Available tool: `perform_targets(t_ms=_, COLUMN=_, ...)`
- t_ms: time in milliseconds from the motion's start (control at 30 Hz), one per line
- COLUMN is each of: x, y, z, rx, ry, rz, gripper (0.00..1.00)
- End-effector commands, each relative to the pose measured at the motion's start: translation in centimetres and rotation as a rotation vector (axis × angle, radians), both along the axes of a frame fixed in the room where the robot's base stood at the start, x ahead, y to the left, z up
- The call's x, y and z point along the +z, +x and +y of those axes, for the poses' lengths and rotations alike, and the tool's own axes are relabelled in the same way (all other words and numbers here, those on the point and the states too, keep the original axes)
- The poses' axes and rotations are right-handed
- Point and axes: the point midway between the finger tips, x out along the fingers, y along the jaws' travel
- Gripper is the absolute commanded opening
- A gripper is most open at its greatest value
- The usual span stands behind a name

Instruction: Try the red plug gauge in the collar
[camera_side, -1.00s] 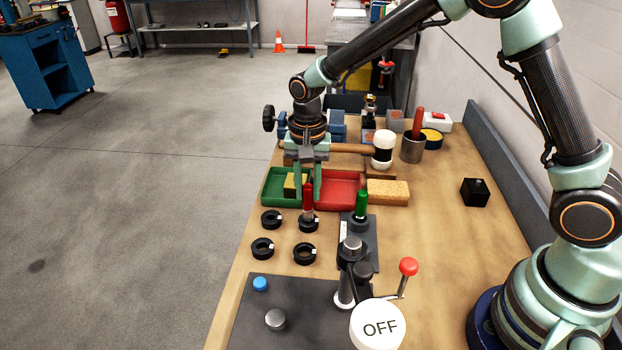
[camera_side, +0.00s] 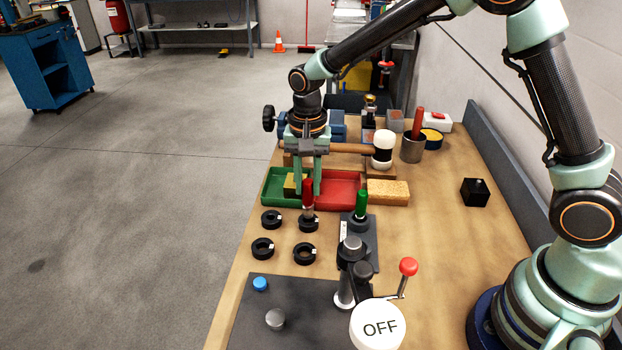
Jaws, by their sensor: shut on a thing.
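My gripper (camera_side: 308,188) points straight down and is shut on the red handle of the red plug gauge (camera_side: 308,196). The gauge is upright, its grey metal end below the handle. It is directly over a black collar (camera_side: 309,224) with a white tag, on the bench. The metal end meets the collar's opening in this view; I cannot tell whether its tip is inside or just above. Other black collars lie close by: one to the left (camera_side: 271,220), one at front left (camera_side: 262,248) and one in front (camera_side: 304,255).
A green-handled gauge (camera_side: 361,204) stands in a dark block right of the collar. Behind are a green tray (camera_side: 272,196), a red tray (camera_side: 343,204) and a sponge-like block (camera_side: 388,192).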

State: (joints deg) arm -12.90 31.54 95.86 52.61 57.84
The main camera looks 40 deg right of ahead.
Motion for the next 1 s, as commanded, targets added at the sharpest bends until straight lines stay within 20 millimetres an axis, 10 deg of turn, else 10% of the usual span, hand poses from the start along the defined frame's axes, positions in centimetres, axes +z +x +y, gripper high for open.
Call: perform_targets(t_ms=1000, x=4.4, y=0.0, z=0.0, rx=0.0, ry=0.0, rz=-0.001, gripper=0.0)
